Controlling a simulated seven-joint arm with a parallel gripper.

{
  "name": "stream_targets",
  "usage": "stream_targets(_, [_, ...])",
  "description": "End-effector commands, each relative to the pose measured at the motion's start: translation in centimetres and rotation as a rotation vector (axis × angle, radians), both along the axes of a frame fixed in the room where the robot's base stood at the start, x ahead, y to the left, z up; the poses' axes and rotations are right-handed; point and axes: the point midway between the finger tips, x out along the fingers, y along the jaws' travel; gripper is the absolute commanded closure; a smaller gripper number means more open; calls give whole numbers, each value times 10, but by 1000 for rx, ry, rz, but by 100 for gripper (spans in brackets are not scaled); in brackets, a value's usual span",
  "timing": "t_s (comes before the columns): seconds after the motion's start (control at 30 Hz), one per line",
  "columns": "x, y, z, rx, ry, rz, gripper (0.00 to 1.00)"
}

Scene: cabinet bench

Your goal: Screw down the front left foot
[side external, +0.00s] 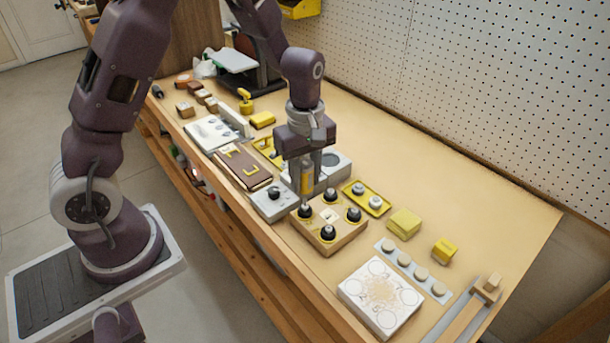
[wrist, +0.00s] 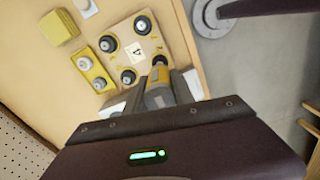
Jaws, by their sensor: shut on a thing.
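A wooden block (side external: 328,244) lies on the bench with several black feet in yellow rings around a white label; it also shows in the wrist view (wrist: 137,68). My gripper (side external: 306,181) is shut on a yellow and grey driver (side external: 307,184) held upright over the block. In the wrist view the driver (wrist: 158,80) ends at one corner foot (wrist: 160,60), which it partly hides. That foot also shows at the block's left corner in the side view (side external: 305,211). I cannot tell whether the driver touches or fits onto it.
A yellow tray (side external: 352,190) with small parts and a yellow block (side external: 404,222) lie right of the wooden block. A grey box (side external: 271,207) with a black knob is close on its left. A white patterned board (side external: 380,296) lies in front.

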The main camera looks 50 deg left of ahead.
Motion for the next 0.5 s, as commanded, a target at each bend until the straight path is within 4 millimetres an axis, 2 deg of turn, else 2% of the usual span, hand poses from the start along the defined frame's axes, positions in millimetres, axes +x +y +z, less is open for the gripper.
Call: stream_targets(0.5, [0, 0, -4, 0, -1, 0, 100])
